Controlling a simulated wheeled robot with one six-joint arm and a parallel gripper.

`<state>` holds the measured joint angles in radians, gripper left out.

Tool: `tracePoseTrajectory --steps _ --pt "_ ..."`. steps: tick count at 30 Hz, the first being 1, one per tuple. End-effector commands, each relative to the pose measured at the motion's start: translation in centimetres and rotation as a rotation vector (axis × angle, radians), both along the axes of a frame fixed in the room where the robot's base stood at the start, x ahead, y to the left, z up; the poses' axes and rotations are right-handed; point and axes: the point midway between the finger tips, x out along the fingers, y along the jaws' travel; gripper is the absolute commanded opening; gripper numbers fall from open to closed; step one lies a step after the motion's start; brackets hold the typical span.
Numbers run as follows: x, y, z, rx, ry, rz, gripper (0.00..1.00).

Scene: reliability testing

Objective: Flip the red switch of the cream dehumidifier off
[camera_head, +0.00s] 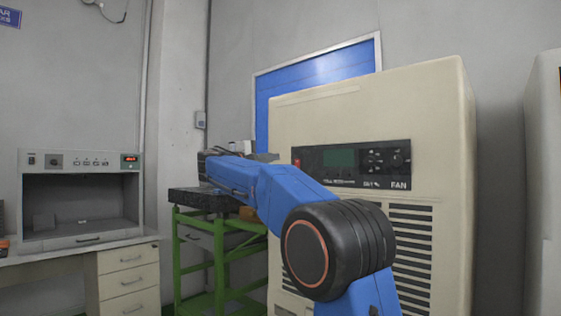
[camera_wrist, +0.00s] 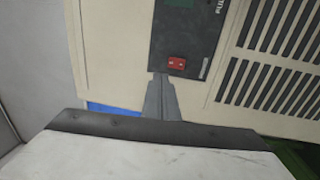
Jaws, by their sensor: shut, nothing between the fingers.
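The cream dehumidifier (camera_head: 430,120) stands upright at the right of the head view. Its dark control panel (camera_head: 352,163) has a green display and several knobs. The red switch (camera_wrist: 176,63) sits on the panel in the wrist view; a small red spot at the panel's left end shows in the head view (camera_head: 297,163). My gripper (camera_wrist: 161,77) is shut and empty, with its tips just short of the red switch in the picture. Whether they touch the panel I cannot tell. In the head view my blue arm reaches left and the fingertips are hard to make out.
A green-framed stand (camera_head: 220,255) with a dark top is left of the dehumidifier, behind my arm. A grey cabinet (camera_head: 80,157) sits on a white drawer desk (camera_head: 128,262) at the left. Another pale unit (camera_head: 545,180) stands at the right edge.

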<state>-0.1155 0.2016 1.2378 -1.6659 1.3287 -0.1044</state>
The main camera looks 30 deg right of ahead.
Motion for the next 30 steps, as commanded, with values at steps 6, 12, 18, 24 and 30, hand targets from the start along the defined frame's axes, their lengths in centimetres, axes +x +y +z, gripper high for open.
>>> tracePoseTrajectory --steps 6,12,18,24,30 --pt "-0.9 2.7 0.3 0.0 0.0 0.001 0.0" --pt "-1.2 3.5 0.4 0.001 0.0 0.0 0.0" --pt "-1.2 3.5 0.4 0.001 0.0 0.0 0.0" --pt "-1.2 3.5 0.4 0.0 0.0 0.0 0.0" --pt "-2.0 3.1 -0.2 0.026 0.007 0.007 0.0"
